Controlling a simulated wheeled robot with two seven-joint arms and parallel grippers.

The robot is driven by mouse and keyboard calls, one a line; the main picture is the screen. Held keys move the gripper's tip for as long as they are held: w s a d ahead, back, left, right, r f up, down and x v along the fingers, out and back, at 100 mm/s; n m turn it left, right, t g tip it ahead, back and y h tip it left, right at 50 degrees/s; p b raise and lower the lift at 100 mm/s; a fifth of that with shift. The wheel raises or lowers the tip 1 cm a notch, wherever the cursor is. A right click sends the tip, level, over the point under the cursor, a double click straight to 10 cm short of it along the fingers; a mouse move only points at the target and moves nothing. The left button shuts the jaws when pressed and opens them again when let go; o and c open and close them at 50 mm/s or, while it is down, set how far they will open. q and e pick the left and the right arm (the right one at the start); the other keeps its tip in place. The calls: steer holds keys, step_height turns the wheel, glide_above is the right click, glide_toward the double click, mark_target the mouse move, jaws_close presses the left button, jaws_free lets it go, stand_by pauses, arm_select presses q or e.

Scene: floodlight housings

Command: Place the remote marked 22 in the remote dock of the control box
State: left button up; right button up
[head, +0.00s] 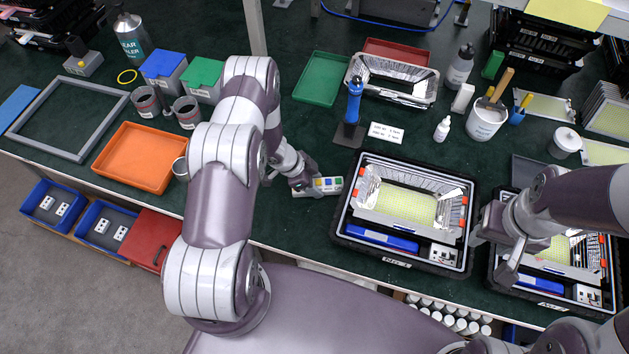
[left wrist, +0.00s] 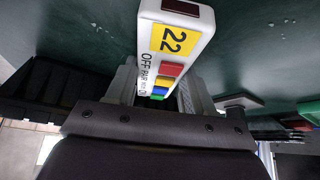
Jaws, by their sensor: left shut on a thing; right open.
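The remote marked 22 (left wrist: 172,45) is white, with a yellow label and red, yellow, blue and green buttons. My left gripper (left wrist: 158,90) is shut on it. In the head view the remote (head: 327,185) is at the left gripper (head: 303,187), over the green bench just left of a black tray (head: 345,222). A small white-and-grey unit (head: 444,256) sits in that tray's front right corner; I cannot tell whether it is the control box, and no dock is clear. My right gripper (head: 494,258) is open and empty, by the right-hand tray's left side.
The black tray holds a floodlight housing (head: 365,213) and a blue bar (head: 380,238). A second black tray (head: 530,298) lies partly under my right arm. A blue-handled tool (head: 354,102) stands behind the remote. An orange tray (head: 137,158) is at left.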

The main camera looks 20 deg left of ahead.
arm_select(q)
steer(key=shift+f, duration=0.15)
steer(key=o, duration=1.2)
